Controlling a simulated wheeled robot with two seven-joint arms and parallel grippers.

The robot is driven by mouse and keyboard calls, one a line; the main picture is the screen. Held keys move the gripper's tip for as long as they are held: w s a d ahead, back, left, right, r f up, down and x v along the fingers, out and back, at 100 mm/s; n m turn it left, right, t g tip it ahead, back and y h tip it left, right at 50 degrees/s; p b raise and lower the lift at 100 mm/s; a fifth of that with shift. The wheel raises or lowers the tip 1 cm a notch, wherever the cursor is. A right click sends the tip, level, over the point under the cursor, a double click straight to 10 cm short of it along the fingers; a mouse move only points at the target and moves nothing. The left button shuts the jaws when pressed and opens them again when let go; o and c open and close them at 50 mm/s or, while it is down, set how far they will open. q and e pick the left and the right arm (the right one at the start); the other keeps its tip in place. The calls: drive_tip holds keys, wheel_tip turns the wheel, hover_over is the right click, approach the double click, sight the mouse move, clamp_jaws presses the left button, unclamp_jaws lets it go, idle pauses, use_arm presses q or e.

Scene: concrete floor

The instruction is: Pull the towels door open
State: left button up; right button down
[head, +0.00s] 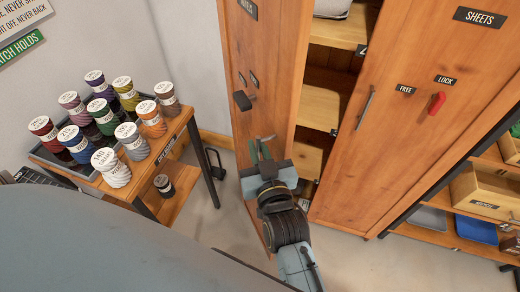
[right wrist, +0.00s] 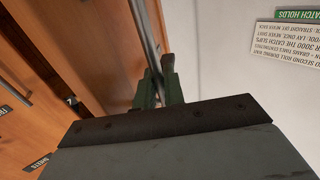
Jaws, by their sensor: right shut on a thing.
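The towels door (head: 278,80) is the left wooden door of the cabinet, with a partly legible label at its top edge. It stands open, and shelves show between it and the closed sheets door (head: 415,110). My right gripper (head: 260,152) is at the lower part of the towels door. Its green fingers are shut on the door's metal bar handle, which shows in the right wrist view (right wrist: 147,40). The gripper (right wrist: 158,88) hides part of the handle there. A dark latch knob (head: 242,101) sits on the towels door above the gripper. My left gripper is out of view.
A wooden table (head: 180,125) with a grey tray of several thread spools stands left of the door. The sheets door has a red lock knob (head: 437,103). An open shelf rack (head: 455,235) with bins stands at right. Some concrete floor (head: 215,222) is clear.

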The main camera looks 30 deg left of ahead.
drive_tip(key=c, duration=1.6)
unclamp_jaws()
drive_tip(key=shift+w, duration=0.1)
drive_tip(key=v, duration=1.3)
drive_tip(key=shift+s, duration=0.2)
drive_tip(key=shift+d, duration=0.1)
